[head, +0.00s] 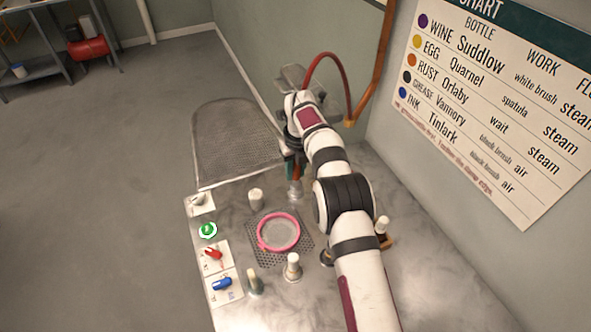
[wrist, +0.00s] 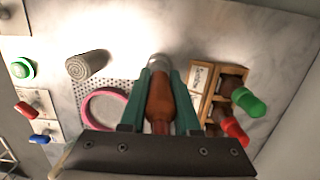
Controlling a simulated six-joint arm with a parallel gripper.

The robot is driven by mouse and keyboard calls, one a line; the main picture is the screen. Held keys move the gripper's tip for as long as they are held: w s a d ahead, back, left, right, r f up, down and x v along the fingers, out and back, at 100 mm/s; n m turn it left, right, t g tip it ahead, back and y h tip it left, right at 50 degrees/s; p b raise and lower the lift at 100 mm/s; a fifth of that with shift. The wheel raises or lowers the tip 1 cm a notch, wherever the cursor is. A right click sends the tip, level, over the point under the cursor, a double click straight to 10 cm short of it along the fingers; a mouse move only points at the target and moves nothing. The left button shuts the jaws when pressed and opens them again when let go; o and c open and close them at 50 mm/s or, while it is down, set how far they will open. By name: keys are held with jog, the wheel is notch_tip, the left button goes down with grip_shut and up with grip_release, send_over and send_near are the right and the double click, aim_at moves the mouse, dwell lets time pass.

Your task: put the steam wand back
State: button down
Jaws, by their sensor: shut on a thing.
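The steam wand shows in the wrist view as a rust-brown handle (wrist: 159,102) between my gripper's green fingers. My gripper (wrist: 160,78) is shut on it. A round silver piece (wrist: 158,61) sits at the wand's far end; I cannot tell whether it is the nozzle or a holder. In the head view my gripper (head: 292,172) is low over the back of the steel table, mostly hidden by my arm. A red hose (head: 325,58) arches from near my wrist to a copper pipe (head: 368,75) on the wall.
A pink ring (head: 263,244) lies on a perforated plate on the table (head: 430,285). Several pale-topped pieces stand around it, one at the front (head: 293,266). A green button (head: 208,230), red lever (head: 214,254) and blue lever (head: 222,284) line the left edge. A wooden rack (wrist: 207,106) holds green- and red-capped bottles.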

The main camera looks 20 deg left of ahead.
jog(key=shift+f, duration=0.45)
jog(key=shift+f, duration=0.45)
jog(key=shift+f, duration=0.2)
dwell(0.4)
jog(key=shift+c, duration=1.2)
grip_release()
jog(key=shift+r, duration=3.75)
